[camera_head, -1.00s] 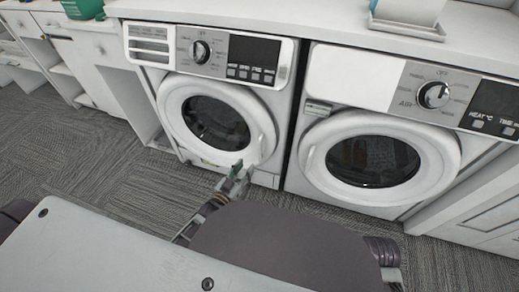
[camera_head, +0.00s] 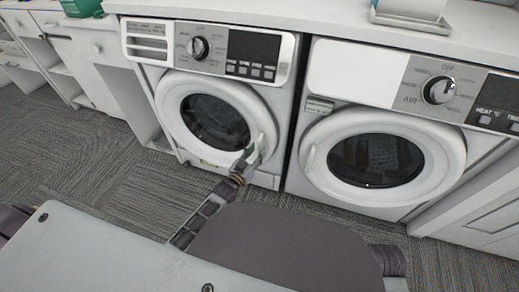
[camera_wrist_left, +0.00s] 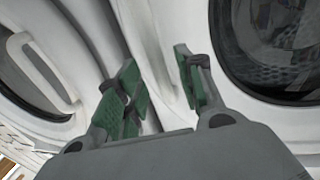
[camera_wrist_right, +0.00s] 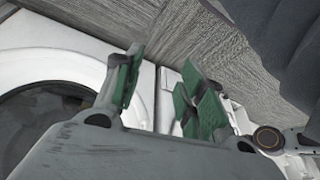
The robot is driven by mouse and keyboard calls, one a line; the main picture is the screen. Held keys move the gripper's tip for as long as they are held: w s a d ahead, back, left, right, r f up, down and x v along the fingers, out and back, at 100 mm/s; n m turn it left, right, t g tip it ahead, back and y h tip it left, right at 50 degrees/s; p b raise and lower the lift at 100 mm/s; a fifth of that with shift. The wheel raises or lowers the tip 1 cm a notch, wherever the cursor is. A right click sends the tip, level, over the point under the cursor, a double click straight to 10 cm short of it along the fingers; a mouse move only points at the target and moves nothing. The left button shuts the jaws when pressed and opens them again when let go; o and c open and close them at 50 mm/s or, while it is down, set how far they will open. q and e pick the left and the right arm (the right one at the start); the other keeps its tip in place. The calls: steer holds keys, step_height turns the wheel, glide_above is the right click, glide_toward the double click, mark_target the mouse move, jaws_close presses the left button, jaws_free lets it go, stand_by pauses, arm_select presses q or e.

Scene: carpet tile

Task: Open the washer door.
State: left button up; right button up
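The washer (camera_head: 295,90) on the left is white, with a round door (camera_head: 172,110) that looks shut. A white handle (camera_head: 262,143) is on the door's right rim. My left gripper (camera_head: 249,156) is at the door's lower right, by the handle. In the left wrist view the gripper (camera_wrist_left: 158,88) is open, its green-padded fingers apart in front of white casing beside dark glass (camera_wrist_left: 275,45). I cannot tell whether it touches the handle. My right gripper (camera_wrist_right: 160,95) shows only in its wrist view, open and empty near a white machine.
A second machine (camera_head: 350,75) with a shut round door (camera_head: 310,185) stands close on the right. A white counter (camera_head: 250,20) runs above both, holding a green container (camera_head: 82,8) and a tray (camera_head: 410,24). Grey carpet (camera_head: 100,165) is clear at the left front.

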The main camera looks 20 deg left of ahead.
mark_target(259, 149)
arm_select(q)
steer(key=shift+b+x, duration=0.35)
steer(key=shift+x, duration=0.9)
steer(key=shift+w, duration=0.3)
arm_select(e)
steer(key=shift+a+x, duration=0.25)
steer(key=shift+x, duration=0.95)
steer(key=shift+s, duration=0.2)
arm_select(q)
steer(key=shift+c, duration=0.4)
steer(key=c, duration=0.7)
jaws_close()
arm_select(e)
steer(key=shift+d, duration=0.1)
